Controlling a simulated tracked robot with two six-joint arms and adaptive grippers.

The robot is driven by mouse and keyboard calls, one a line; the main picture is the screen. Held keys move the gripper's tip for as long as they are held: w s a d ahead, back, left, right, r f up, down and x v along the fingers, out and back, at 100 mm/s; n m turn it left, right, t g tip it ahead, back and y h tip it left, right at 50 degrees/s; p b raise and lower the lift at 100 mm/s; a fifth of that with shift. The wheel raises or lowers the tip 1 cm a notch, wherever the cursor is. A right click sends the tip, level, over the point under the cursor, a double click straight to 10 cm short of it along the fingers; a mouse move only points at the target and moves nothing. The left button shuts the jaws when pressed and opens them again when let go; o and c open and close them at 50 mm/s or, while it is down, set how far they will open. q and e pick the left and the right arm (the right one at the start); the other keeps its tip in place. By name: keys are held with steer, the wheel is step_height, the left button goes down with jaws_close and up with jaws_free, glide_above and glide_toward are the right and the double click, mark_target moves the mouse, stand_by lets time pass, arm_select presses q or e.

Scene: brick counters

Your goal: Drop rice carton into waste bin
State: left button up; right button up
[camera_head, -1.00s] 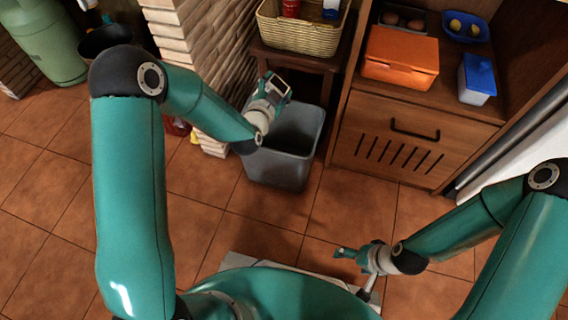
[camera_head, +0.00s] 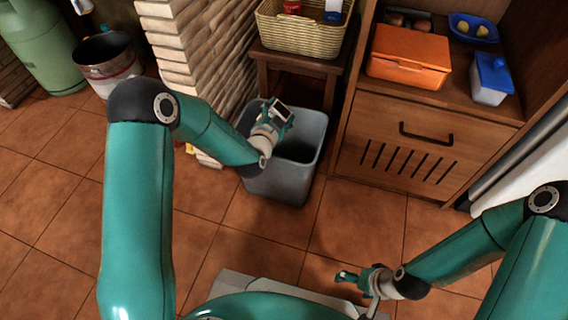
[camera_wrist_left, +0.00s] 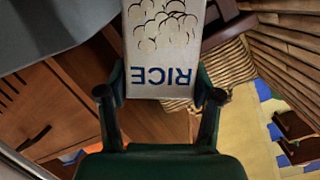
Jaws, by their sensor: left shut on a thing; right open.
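The white rice carton (camera_wrist_left: 163,50) with blue lettering shows upside down between my left gripper's fingers in the left wrist view. My left gripper (camera_head: 280,113) is shut on it. In the head view this gripper appears over the left part of the grey waste bin (camera_head: 275,184); the exact height above the rim is hard to tell. The bin stands upright on the floor, and its inside is dark and partly hidden by the gripper. My right gripper (camera_head: 347,277) is open and empty, low at the front, apart from the bin.
A small wooden table with a wicker basket (camera_head: 300,40) stands behind the bin. A brick pillar (camera_head: 180,50) is at its left. A wooden cabinet (camera_head: 395,145) at its right bears an orange box (camera_head: 408,57). A metal pot (camera_head: 108,55) is further left. The tiled floor in front is clear.

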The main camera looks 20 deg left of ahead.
arm_select(q)
steer(key=shift+f, duration=0.15)
steer(key=o, duration=1.3)
steer(key=shift+s, duration=0.1)
steer(key=v, duration=1.1)
steer(key=shift+s, duration=0.4)
